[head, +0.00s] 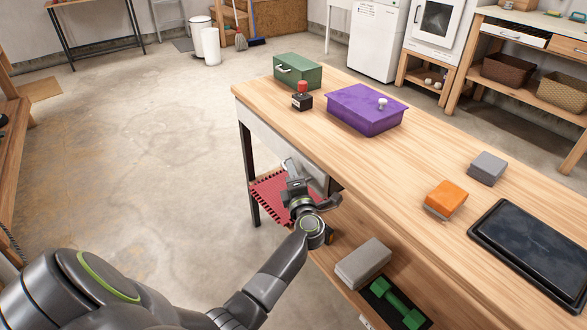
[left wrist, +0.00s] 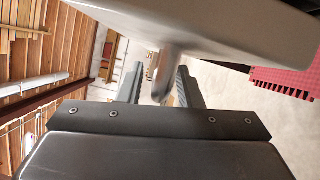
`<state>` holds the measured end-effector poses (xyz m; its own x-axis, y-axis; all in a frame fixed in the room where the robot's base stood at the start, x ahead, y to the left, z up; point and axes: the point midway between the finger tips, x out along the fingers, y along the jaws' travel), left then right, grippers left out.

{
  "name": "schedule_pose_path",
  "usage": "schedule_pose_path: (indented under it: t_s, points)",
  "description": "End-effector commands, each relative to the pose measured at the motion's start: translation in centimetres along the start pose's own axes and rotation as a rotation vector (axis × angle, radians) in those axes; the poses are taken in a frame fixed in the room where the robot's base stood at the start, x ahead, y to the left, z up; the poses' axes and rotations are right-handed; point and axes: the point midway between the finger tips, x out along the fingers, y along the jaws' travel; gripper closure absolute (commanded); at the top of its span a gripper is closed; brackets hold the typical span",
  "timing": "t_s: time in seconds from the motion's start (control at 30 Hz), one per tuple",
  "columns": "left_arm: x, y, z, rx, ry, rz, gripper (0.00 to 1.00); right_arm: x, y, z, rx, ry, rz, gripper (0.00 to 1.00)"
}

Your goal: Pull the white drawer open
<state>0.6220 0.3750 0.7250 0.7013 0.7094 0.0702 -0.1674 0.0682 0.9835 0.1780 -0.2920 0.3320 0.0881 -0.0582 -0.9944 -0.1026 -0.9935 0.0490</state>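The white drawer (head: 270,135) is under the near edge of the wooden workbench, its pale front facing me. It fills the top of the left wrist view as a pale panel (left wrist: 220,30). Its metal handle (left wrist: 164,75) sticks out from that panel. My left gripper (head: 290,168) is at the drawer front. In the left wrist view its two fingers (left wrist: 158,88) are apart, one on each side of the handle, with visible gaps. The drawer looks shut, though my gripper hides part of its front. My right gripper is not in view.
On the workbench (head: 400,165) are a green box (head: 298,71), a purple box (head: 366,109), an orange block (head: 446,198) and a dark tray (head: 535,245). The lower shelf holds a red toothed mat (head: 268,196), a grey block (head: 362,262) and a green dumbbell (head: 397,300). Floor to the left is clear.

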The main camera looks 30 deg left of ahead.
Motion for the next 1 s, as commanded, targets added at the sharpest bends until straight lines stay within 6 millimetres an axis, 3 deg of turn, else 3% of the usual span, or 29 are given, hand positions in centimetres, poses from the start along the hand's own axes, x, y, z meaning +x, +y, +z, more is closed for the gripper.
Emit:
schedule_pose_path:
  t_s: [0.27, 0.53, 1.0]
  points:
    - [0.07, 0.04, -0.04, 0.000, 0.000, 0.000, 0.68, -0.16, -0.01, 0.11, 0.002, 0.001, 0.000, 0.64]
    - [0.06, 0.03, -0.04, 0.000, 0.000, 0.000, 1.00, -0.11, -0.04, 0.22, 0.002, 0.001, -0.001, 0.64]
    - [-0.09, 0.13, -0.37, 0.001, 0.000, -0.001, 1.00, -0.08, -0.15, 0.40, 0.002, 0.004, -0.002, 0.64]
